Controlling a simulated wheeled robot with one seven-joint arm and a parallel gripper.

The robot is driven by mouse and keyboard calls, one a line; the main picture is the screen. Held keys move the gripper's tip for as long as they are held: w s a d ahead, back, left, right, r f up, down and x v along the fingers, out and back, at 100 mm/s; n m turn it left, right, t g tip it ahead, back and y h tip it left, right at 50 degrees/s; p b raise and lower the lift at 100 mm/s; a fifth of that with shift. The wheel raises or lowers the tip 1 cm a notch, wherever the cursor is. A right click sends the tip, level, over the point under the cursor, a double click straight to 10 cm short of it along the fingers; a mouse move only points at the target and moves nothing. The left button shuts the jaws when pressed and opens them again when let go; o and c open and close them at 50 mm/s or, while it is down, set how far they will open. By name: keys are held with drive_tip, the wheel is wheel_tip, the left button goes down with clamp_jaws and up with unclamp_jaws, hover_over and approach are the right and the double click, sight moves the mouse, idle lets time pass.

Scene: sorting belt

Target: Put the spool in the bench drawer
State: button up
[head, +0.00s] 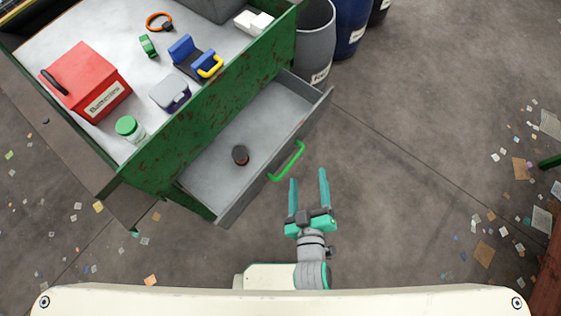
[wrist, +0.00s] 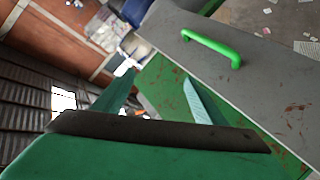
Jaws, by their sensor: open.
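The bench drawer (head: 262,122) is pulled out from the green bench, its grey inside open to view. A small dark round piece with a reddish side, which looks like the spool (head: 240,155), stands on the drawer floor near the front-left part. The drawer's green handle (head: 287,160) is on its front panel; it also shows in the wrist view (wrist: 212,47). My gripper (head: 308,176) is open and empty, outside the drawer, just beyond the handle and apart from it. In the wrist view its two fingers (wrist: 158,88) are spread with nothing between them.
The bench top (head: 90,35) holds a red box (head: 85,80), a green-lidded jar (head: 130,128), a grey-and-blue container (head: 170,93), a blue piece with yellow handle (head: 187,57), a green ring (head: 148,46) and an orange ring (head: 159,21). Barrels (head: 316,45) stand behind.

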drive_tip(key=s+a+r+m, duration=0.4)
drive_tip(key=s+a+m, duration=0.3)
drive_tip(key=s, duration=0.5)
drive_tip(key=shift+s+a, duration=0.3)
drive_tip(key=shift+a, duration=0.05)
